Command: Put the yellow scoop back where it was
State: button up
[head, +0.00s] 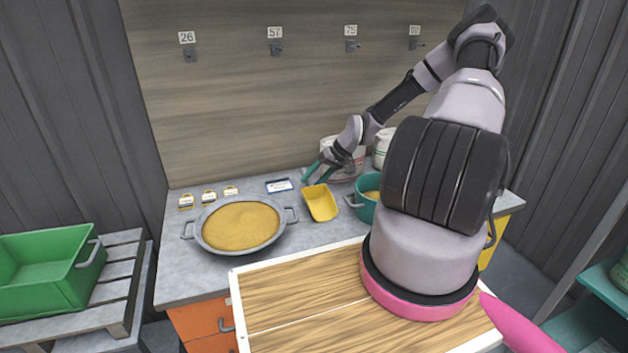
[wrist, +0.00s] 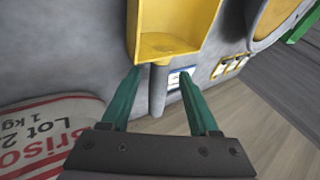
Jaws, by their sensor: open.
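The yellow scoop (head: 321,202) appears to rest on the grey counter, between the wide pan and the teal pot. My gripper (head: 314,179) is at the scoop's far end, with its teal fingers apart. In the wrist view the scoop's yellow bowl (wrist: 172,35) lies just beyond my fingertips. A short grey part, seemingly its handle (wrist: 158,88), points back between the open fingers, with space visible on both sides. Four hooks with number tags are on the wooden wall, including 26 (head: 190,55), 57 (head: 276,49) and 75 (head: 351,46); all look empty.
A pan (head: 200,238) of yellow powder is left of the scoop. A teal pot (head: 362,210) stands right, partly hidden by my arm. White bags (head: 340,170) stand behind. A green crate (head: 45,275) is far left.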

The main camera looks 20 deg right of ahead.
jog(key=v, duration=1.2)
jog(key=s+a+r+m+t+h, duration=0.1)
jog(key=s+a+r, duration=0.3)
jog(key=s+r, duration=0.4)
jog(key=s+a+r+m+t+h, duration=0.1)
jog(key=s+a+r, duration=0.3)
jog(key=s+r, duration=0.5)
jog(key=s+a+r+m+t+h, duration=0.1)
jog(key=s+a+r, duration=0.3)
jog(key=r, duration=1.6)
jog(key=s+m+h, duration=0.1)
jog(key=s, duration=0.3)
jog(key=shift+s+m+t+h, duration=0.3)
jog(key=shift+t, duration=0.1)
